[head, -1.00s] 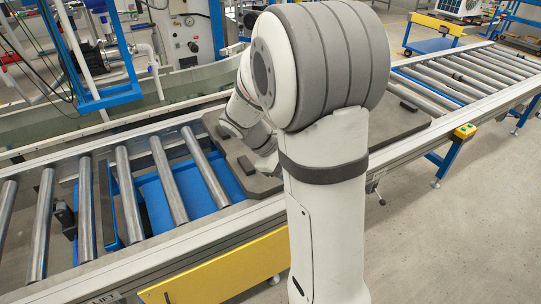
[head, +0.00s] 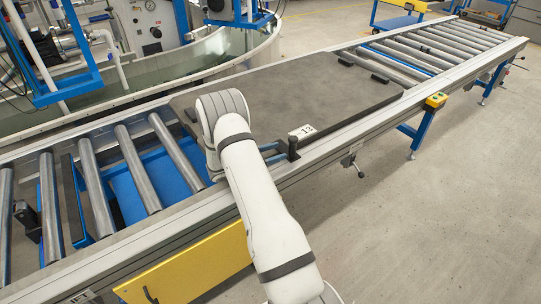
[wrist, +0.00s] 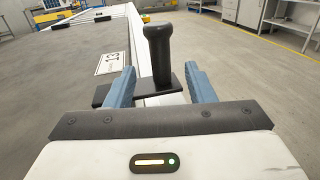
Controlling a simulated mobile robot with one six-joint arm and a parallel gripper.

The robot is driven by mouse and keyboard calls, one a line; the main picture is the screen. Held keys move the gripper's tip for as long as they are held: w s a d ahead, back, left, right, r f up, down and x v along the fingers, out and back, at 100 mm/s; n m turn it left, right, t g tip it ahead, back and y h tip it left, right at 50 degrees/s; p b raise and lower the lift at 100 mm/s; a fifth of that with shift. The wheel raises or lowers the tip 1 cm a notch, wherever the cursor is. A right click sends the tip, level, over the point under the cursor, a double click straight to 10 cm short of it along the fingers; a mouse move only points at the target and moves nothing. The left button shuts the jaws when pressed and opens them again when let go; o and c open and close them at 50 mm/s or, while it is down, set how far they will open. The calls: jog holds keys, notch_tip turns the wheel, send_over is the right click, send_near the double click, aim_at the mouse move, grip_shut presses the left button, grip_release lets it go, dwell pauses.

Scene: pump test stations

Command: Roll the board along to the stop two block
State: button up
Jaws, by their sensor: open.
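The board (head: 300,95) is a wide dark grey plate lying flat on the roller conveyor, with a white label reading 13 (head: 302,131) at its near edge. A black upright handle (head: 292,147) stands at that edge beside the label; it also shows in the wrist view (wrist: 160,50). My gripper (head: 278,152) is open, its two blue fingers pointing at the handle. In the wrist view the handle stands between the open fingers (wrist: 160,80), with no clear contact. Two small dark blocks (head: 345,62) (head: 379,79) sit by the board's far end; which is stop two cannot be told.
Bare rollers (head: 430,45) continue beyond the board's far end, and more rollers (head: 128,165) lie at left. A water tank (head: 210,65) stands behind the conveyor. The floor at right is clear.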

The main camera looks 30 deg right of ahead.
aim_at(292, 147)
jog(key=d, duration=0.4)
jog(key=s+d, duration=0.1)
jog(key=d, duration=0.1)
jog(key=shift+d, duration=0.4)
grip_shut()
dwell(1.0)
